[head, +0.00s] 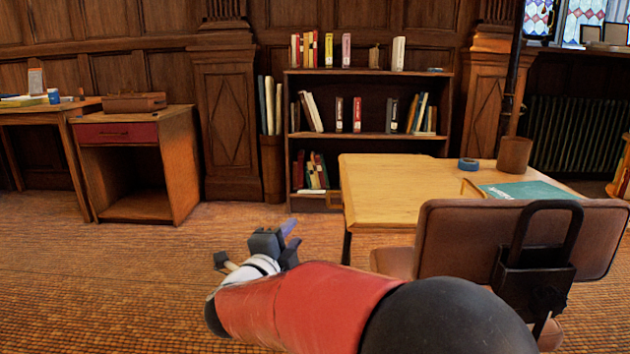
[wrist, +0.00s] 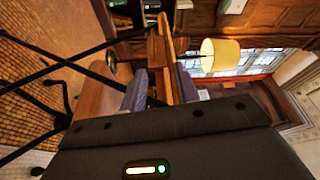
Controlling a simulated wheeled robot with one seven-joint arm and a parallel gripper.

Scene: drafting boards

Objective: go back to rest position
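My gripper (head: 290,241) is at the end of my red and black arm, low in the middle of the head view. It is over the carpet, left of the wooden drafting table and the brown chair, and seems apart from both. In the wrist view my gripper (wrist: 160,88) shows two grey-purple fingers with a gap between them. Nothing is clearly held; wooden furniture shows behind the gap. My forearm hides part of the floor and the chair's lower part.
The brown chair (head: 455,235) and drafting table (head: 400,190) stand right of my gripper. A bookcase (head: 370,107) is against the back wall. A wooden cabinet (head: 180,165) stands at left. Carpet (head: 110,285) is clear at lower left. A yellow lampshade (wrist: 220,54) shows in the wrist view.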

